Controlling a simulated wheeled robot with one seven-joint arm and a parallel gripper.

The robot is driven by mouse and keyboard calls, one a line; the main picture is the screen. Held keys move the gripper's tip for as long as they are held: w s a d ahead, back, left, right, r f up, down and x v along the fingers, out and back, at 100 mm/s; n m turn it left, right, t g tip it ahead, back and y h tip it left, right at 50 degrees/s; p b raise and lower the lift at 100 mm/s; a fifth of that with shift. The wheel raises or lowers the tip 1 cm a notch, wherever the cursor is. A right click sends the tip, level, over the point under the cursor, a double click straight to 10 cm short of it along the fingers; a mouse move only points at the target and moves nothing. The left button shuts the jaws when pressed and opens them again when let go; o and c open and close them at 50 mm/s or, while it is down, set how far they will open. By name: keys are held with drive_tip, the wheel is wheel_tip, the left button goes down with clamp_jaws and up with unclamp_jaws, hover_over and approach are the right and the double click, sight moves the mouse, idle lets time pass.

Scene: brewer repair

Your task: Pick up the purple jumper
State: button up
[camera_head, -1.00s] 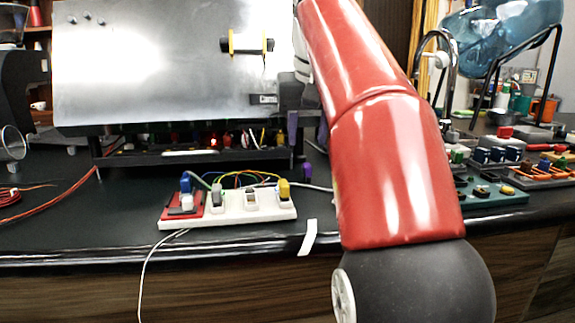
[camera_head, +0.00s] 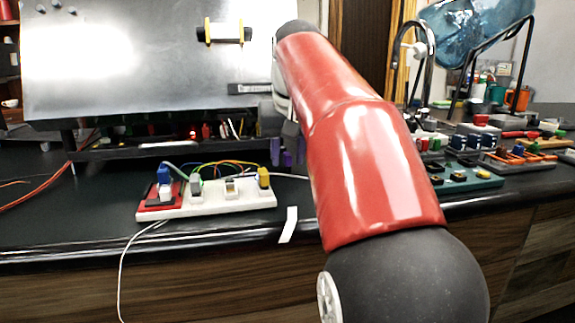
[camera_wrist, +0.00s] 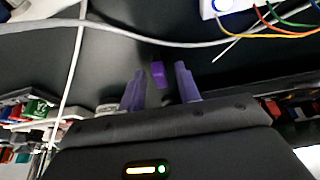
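The purple jumper (camera_wrist: 158,75) shows in the wrist view as a small purple block between the two purple fingers of my gripper (camera_wrist: 160,70). A dark gap shows on each side of it, so the fingers look open and apart from it. In the head view the jumper (camera_head: 287,159) is a small purple patch on the dark counter, between my gripper's purple fingers (camera_head: 288,150). My red arm hides the area to its right.
A white board (camera_head: 225,205) with colored plugs and wires stands left of the jumper. A white cable (camera_wrist: 140,37) crosses beyond the fingertips. The brewer's metal panel (camera_head: 120,60) stands behind. A green tray (camera_head: 470,183) with parts lies right of my arm.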

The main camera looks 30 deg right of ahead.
clamp_jaws()
drive_tip(key=shift+r, duration=0.1)
